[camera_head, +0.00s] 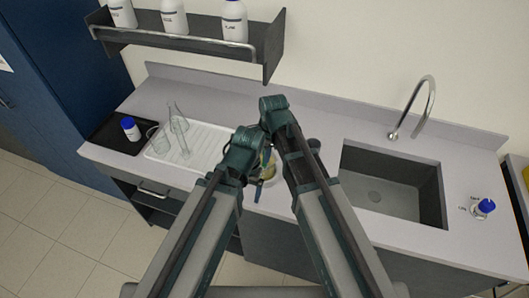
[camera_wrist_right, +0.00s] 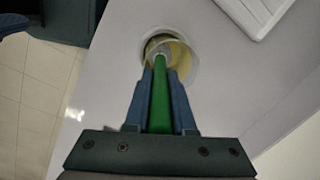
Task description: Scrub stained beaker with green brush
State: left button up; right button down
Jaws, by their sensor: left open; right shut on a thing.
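The stained beaker (camera_wrist_right: 186,60) stands on the counter, with yellowish stain on its wall. It shows partly behind my arms in the head view (camera_head: 270,170). My right gripper (camera_wrist_right: 160,80) is shut on the green brush (camera_wrist_right: 160,95), whose handle runs between the blue fingers toward the beaker. The brush's far end is at the beaker's mouth; how deep it reaches is unclear. In the head view my right gripper is mostly hidden behind its arm. My left gripper (camera_head: 258,188) is open beside the beaker on its near side, partly hidden by its wrist; contact cannot be told.
A white drying rack (camera_head: 203,137) with clear glassware is on the left, beside a black mat (camera_head: 112,140) with a blue-capped bottle (camera_head: 130,128). The sink (camera_head: 385,185) and tap (camera_head: 420,105) are on the right, with a blue-capped flask (camera_head: 482,208) beyond. A bottle shelf (camera_head: 195,45) hangs above.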

jog(key=shift+d, duration=0.15)
jog(key=shift+d, duration=0.35)
jog(key=shift+w, duration=0.15)
jog(key=shift+w+d, duration=0.25)
jog(key=shift+w, duration=0.1)
